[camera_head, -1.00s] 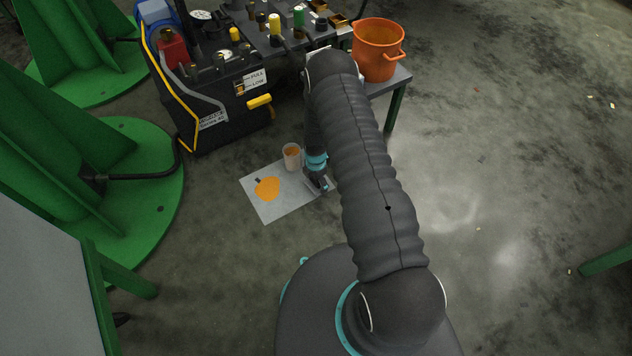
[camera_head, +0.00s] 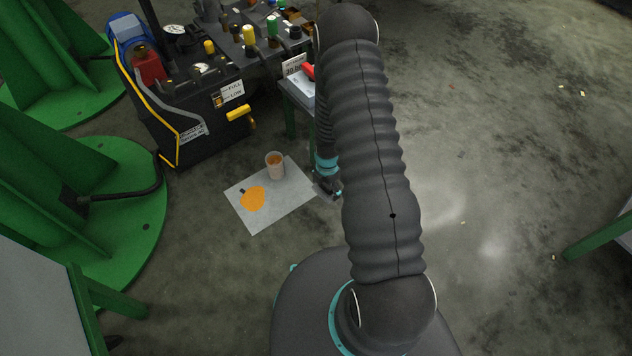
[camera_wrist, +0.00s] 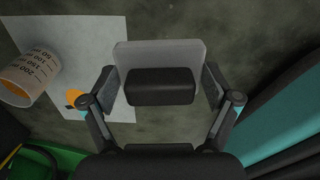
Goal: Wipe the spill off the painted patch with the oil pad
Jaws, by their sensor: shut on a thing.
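The painted patch (camera_head: 292,192) is a light grey rectangle on the floor. It also shows in the wrist view (camera_wrist: 105,45) at the left. The orange spill (camera_head: 252,200) lies on its left part. A sliver of the spill (camera_wrist: 72,97) shows beside the beaker in the wrist view. My gripper (camera_head: 328,190) is low, at the patch's right edge. In the wrist view my gripper (camera_wrist: 160,100) is shut on the oil pad (camera_wrist: 160,51), a pale grey slab with a dark block in front. Whether the pad touches the floor cannot be told.
A beaker (camera_head: 275,165) with orange liquid stands on the patch's far side, near the spill; it also shows in the wrist view (camera_wrist: 28,80). A small dark piece (camera_head: 242,191) lies by the spill. A black machine (camera_head: 195,125) stands behind.

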